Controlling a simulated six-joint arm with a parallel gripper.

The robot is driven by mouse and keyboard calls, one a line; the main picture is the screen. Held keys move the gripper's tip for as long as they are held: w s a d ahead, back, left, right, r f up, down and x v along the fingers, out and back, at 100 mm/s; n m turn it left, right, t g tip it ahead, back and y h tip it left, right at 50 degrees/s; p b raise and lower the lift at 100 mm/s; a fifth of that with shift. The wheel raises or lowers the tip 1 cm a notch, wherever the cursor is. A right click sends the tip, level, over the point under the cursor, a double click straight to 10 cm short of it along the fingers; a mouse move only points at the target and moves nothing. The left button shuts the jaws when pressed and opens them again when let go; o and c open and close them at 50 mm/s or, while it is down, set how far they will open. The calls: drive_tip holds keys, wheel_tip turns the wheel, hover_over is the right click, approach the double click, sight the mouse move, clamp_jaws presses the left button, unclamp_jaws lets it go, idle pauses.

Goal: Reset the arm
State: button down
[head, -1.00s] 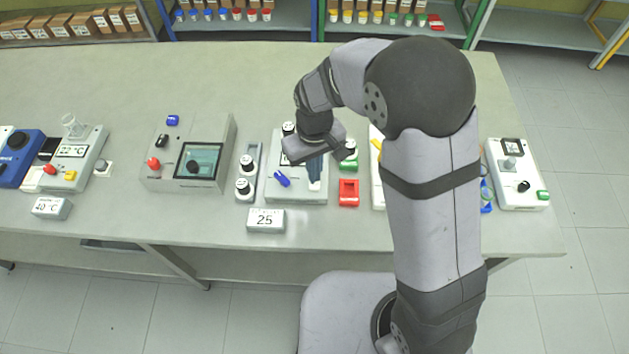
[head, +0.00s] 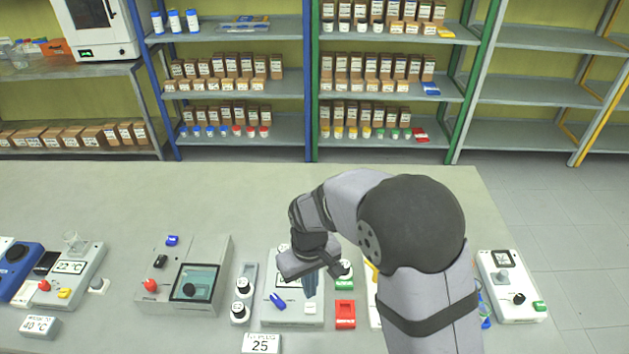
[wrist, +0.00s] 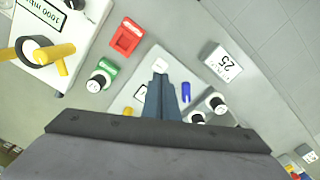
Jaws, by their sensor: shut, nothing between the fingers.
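My gripper (head: 310,283) is above the grey-white device in the middle of the bench (head: 290,315). In the wrist view, the blue-grey fingers (wrist: 161,92) are together with nothing between them. Their tips are over the device near a small white block (wrist: 160,66). A blue lever (wrist: 186,92) is beside the fingers. I cannot tell how far the fingertips are above the device.
A red holder (head: 345,315) and a green-based bottle (head: 345,276) are right of the device. Bottles in a rack (head: 242,288) and a "25" sign (head: 261,343) are left and in front. The back of the bench (head: 150,195) is clear.

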drive_tip(key=s+d+f+g, duration=0.2)
drive_tip(key=s+d+f, duration=0.15)
drive_tip(key=s, duration=0.45)
drive_tip(key=s+d+r+m, duration=0.3)
drive_tip(key=s+d+r, duration=0.2)
drive_tip(key=s+d, duration=0.35)
drive_tip(key=w+d+r+m+t, duration=0.2)
drive_tip(key=w+d+r+m, duration=0.1)
drive_tip(key=d, duration=0.2)
drive_tip(key=shift+w+r, duration=0.15)
drive_tip(key=shift+r, duration=0.05)
idle(0.6)
